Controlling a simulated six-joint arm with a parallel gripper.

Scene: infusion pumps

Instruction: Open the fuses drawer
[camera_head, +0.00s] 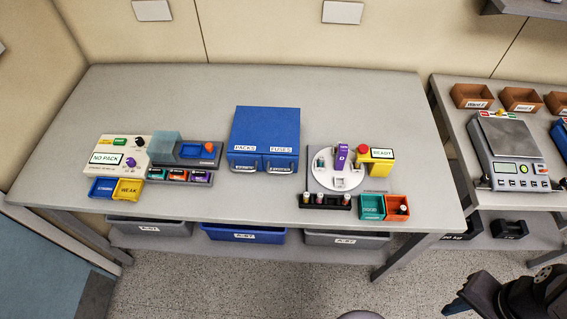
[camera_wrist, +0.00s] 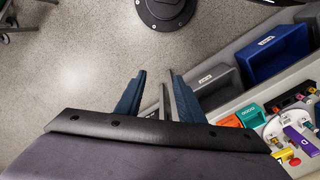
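A blue cabinet (camera_head: 265,125) stands near the middle of the table. Its front has two drawers side by side, labelled PACKS (camera_head: 245,158) on the left and FUSES (camera_head: 281,159) on the right. Each has a handle low on its front, and both look closed. The cabinet does not show in the wrist view. My gripper (camera_wrist: 160,95) has its blue fingers apart, with floor visible between them and nothing held. It is well away from the cabinet, over the floor. Part of my dark arm shows at the lower right of the head view.
Left of the cabinet are a NO PACK panel (camera_head: 107,158) and small bins. Right are a round white fixture (camera_head: 340,170), a READY box (camera_head: 377,160) and teal and orange bins (camera_head: 397,207). Labelled bins hang below the front edge. A scale (camera_head: 508,150) stands on the right table.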

